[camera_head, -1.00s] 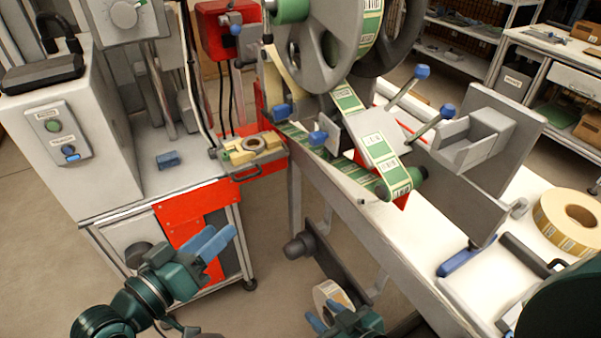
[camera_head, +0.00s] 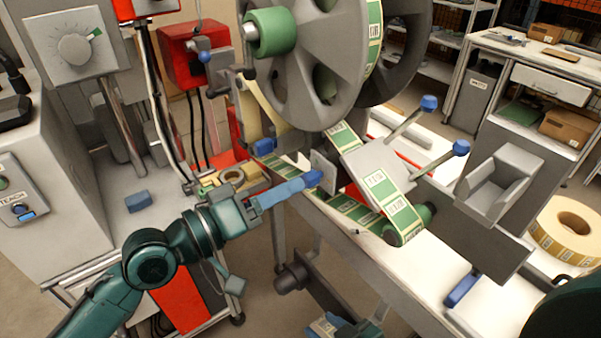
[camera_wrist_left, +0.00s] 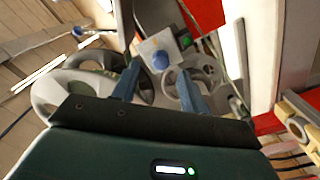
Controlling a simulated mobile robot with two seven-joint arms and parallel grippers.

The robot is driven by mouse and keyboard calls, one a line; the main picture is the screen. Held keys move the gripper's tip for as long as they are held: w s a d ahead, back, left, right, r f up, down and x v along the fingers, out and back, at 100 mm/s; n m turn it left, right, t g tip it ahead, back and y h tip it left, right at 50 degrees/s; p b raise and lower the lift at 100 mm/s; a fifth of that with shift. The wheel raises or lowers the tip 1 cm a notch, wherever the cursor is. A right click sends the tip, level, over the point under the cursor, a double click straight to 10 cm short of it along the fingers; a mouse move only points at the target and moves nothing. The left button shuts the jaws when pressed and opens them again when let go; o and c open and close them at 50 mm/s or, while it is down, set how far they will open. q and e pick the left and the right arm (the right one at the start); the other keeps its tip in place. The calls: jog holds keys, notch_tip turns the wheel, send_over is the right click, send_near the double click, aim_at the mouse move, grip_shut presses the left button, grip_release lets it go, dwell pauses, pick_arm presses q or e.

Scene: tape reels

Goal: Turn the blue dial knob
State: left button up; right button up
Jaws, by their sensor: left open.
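The blue dial knob (camera_head: 314,178) sits on a grey plate (camera_head: 323,160) beside the label tape path. My left gripper (camera_head: 303,182) reaches in from the left, with its blue fingers pointing at the knob. In the left wrist view the knob (camera_wrist_left: 160,61) lies between the two spread fingers of my left gripper (camera_wrist_left: 158,74). The jaws are open; I cannot tell whether they touch the knob. My right gripper (camera_head: 334,326) shows low at the bottom edge, away from the knob, partly cut off.
A large grey reel (camera_head: 310,75) stands above the knob. Green-and-white label tape (camera_head: 385,200) runs right of it. Two blue-tipped levers (camera_head: 429,103) stick up farther right. A red box (camera_head: 192,60) with cables is behind. A tape roll (camera_head: 567,228) lies at the right.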

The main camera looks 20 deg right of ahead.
aim_at(310, 179)
pick_arm(q)
jog(key=shift+x, duration=2.1)
jog(key=shift+c, duration=0.2)
grip_shut()
